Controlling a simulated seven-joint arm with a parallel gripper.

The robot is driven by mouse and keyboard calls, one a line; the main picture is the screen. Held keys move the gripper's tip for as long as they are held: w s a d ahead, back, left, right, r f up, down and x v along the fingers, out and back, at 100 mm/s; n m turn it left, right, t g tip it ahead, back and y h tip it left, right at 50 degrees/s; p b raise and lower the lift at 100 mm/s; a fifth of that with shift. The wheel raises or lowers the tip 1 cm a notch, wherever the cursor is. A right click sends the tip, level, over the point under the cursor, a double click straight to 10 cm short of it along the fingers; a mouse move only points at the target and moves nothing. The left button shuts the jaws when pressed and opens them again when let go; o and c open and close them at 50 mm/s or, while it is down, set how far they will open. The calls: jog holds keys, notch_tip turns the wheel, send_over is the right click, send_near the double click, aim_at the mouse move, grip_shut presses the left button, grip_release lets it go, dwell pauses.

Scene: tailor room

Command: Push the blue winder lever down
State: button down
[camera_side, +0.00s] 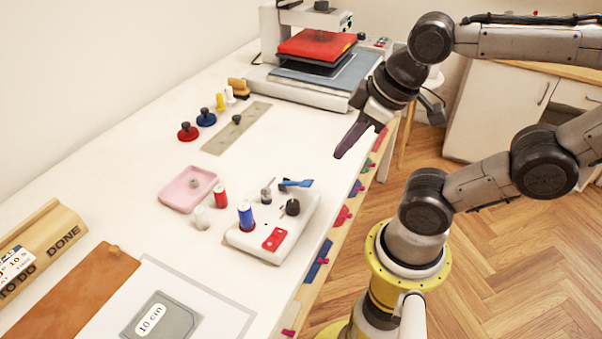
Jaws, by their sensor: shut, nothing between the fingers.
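The blue winder lever (296,183) is at the back right of a white winder base (255,241) near the table's right edge. It looks roughly level, its exact tilt too small to tell. The base also bears a blue thread spool (246,214), a metal spindle (267,192), a dark knob (292,207) and a red plate with buttons (274,239). My gripper (339,155) is shut and empty, pointing down and left. It is in the air above and to the right of the lever, apart from it.
Left of the base stand a red spool (220,197), a white spool (201,218) and a pink tray (165,196). A heat press (315,45) stands at the back. Red and blue discs (206,118) lie at the back left. Table surface between the press and the winder is mostly clear.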

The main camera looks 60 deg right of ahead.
jog(key=n, duration=0.2)
notch_tip(320, 180, up, 7)
jog(key=n+g, duration=0.8)
jog(key=n, duration=0.6)
send_over(308, 182)
jog(key=w, duration=0.2)
jog(key=w+f+g, duration=0.1)
jog(key=w+f, duration=0.3)
jog(key=shift+w+g, duration=0.25)
jog(key=shift+g, duration=0.05)
jog(key=x, duration=1.4)
